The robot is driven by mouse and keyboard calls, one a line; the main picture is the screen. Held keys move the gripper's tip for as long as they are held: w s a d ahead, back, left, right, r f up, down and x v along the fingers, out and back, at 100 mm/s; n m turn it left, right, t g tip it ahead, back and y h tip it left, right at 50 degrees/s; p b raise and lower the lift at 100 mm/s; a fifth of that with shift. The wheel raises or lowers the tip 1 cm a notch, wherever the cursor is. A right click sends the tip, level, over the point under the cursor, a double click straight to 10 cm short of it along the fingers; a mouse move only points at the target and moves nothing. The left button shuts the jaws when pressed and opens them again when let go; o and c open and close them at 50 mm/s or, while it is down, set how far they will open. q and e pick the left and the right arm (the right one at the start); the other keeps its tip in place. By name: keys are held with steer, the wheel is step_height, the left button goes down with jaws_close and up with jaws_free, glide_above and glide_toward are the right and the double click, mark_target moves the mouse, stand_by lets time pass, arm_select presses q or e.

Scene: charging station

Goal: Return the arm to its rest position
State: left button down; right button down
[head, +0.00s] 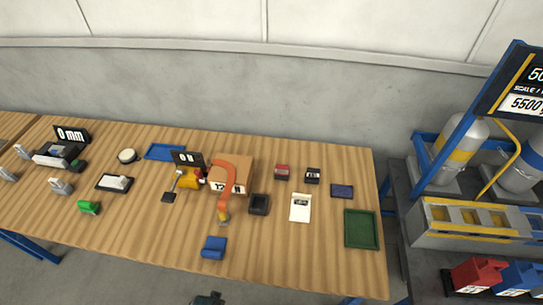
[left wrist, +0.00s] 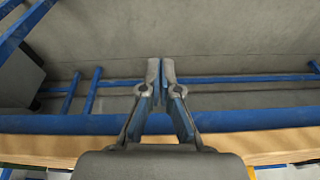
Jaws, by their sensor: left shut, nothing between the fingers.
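My left gripper (left wrist: 161,82) shows in the left wrist view, its two fingers close together with nothing between them. The fingers appear in front of grey floor and a blue table frame (left wrist: 60,124). The wooden table edge (left wrist: 275,146) runs across the lower part of that view. In the head view only a small dark piece shows at the bottom edge, in front of the table; I cannot tell for sure that it is my gripper. My right gripper is in neither view.
The wooden table (head: 310,260) holds a brown box (head: 243,176) with an orange strap, a blue block (head: 214,247), a green tray (head: 361,229), a dark cube (head: 259,204) and several small items. A rack with gas cylinders (head: 461,150) stands at right. The table's front right is clear.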

arm_select(q)
steer(key=s+f+g, duration=0.1)
steer(key=s+f, duration=0.3)
steer(key=f, duration=0.6)
steer(key=s+f, duration=0.4)
steer(key=f, duration=0.6)
steer(key=s+a+f, duration=0.3)
steer(key=s+f, duration=0.6)
steer(key=s, duration=0.3)
steer(key=shift+s+a+g+b, duration=0.2)
steer(key=shift+s+g+b, duration=0.15)
steer(key=shift+g+b, duration=0.1)
